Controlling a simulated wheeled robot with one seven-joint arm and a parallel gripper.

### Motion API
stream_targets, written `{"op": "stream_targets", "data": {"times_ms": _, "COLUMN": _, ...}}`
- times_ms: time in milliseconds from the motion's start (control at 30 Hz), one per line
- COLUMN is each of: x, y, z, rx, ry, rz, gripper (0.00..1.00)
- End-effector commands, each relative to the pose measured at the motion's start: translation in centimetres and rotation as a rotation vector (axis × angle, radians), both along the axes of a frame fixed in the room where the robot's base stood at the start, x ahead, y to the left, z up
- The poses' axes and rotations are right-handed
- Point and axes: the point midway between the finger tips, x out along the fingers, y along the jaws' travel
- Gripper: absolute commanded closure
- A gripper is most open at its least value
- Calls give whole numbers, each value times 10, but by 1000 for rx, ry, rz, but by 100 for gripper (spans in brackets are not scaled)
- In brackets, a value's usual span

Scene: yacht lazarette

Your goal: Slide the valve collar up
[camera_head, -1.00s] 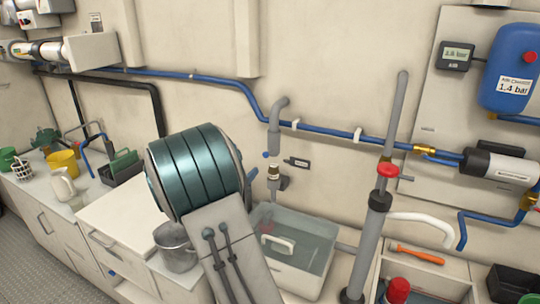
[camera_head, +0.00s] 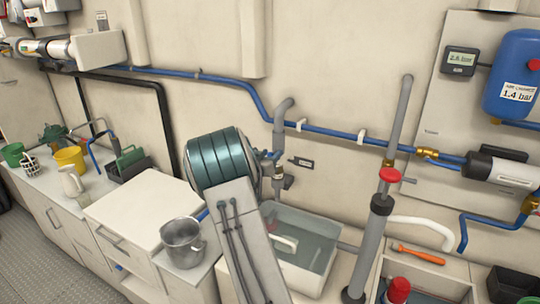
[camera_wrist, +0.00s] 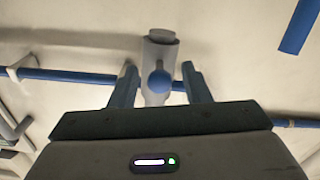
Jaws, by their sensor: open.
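A grey vertical pipe with a valve stands against the wall in the head view. Its valve collar (camera_head: 279,170) shows as a small pale band just right of my gripper, partly covered by it. My gripper (camera_head: 270,156) is at the valve, mostly hidden behind my own wrist. In the wrist view, my gripper (camera_wrist: 160,76) is open, with its two blue fingers on either side of a grey fitting with a round blue knob (camera_wrist: 159,82). The knob lies between the fingers, with gaps on both sides. The collar cannot be made out clearly in the wrist view.
A blue pipe (camera_head: 330,129) runs along the wall behind the valve. A sink (camera_head: 325,245) with water lies below right. A metal pot (camera_head: 182,245) stands on the counter at left. A grey hand pump with a red collar (camera_head: 389,174) rises on the right.

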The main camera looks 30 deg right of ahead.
Motion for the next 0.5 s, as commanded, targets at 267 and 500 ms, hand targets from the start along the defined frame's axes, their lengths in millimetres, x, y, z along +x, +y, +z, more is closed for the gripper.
{"op": "stream_targets", "data": {"times_ms": 267, "x": 0, "y": 0, "z": 0, "rx": 0, "ry": 0, "rz": 0, "gripper": 100}}
{"op": "stream_targets", "data": {"times_ms": 500, "x": 0, "y": 1, "z": -6, "rx": -1, "ry": 0, "rz": 0, "gripper": 100}}
